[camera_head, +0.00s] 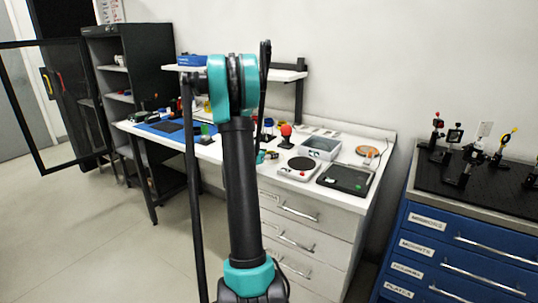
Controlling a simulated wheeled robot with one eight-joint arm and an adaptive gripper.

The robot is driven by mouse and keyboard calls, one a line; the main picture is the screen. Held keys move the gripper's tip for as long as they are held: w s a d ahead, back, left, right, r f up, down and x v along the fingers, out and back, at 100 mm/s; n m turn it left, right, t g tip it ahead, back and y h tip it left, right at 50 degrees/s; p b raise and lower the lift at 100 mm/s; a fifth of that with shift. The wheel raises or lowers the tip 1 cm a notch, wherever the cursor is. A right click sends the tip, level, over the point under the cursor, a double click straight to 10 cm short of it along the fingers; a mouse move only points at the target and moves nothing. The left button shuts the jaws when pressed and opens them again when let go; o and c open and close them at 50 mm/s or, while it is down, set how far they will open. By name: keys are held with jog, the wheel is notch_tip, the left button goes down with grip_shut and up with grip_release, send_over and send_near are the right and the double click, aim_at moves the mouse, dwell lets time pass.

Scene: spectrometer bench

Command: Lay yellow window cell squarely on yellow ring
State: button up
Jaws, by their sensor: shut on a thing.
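My arm rises through the middle of the view and bends over toward the white bench. A small teal part of my arm shows low at the bench's front edge, and my gripper's fingers are hidden behind my arm or too small to make out. I cannot make out the yellow window cell or the yellow ring for certain. The part of the bench behind my arm is hidden.
On the bench (350,199) stand a round-topped device (301,163), a grey tray (322,146), a black flat device (346,178) and a red ball (286,130). A blue drawer cabinet (455,245) with optical mounts stands right. A dark shelf cabinet (130,75) stands left.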

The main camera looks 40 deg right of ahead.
jog(key=o, duration=1.2)
jog(key=shift+c, duration=0.2)
jog(key=v, duration=1.2)
jog(key=shift+a, duration=0.1)
jog(key=s+a+f+n+y, duration=0.4)
jog(key=s+a, duration=0.4)
jog(key=a, duration=0.3)
jog(key=s+a+f+n+g+y, duration=0.1)
jog(key=s+a+f+n+y, duration=0.4)
jog(key=s+a, duration=0.3)
jog(key=s+a+f+n+y, duration=0.4)
jog(key=s+a, duration=0.3)
jog(key=a, duration=0.6)
jog(key=shift+s+a+f+g, duration=0.15)
jog(key=shift+s+a+g, duration=0.15)
jog(key=shift+s+a, duration=0.1)
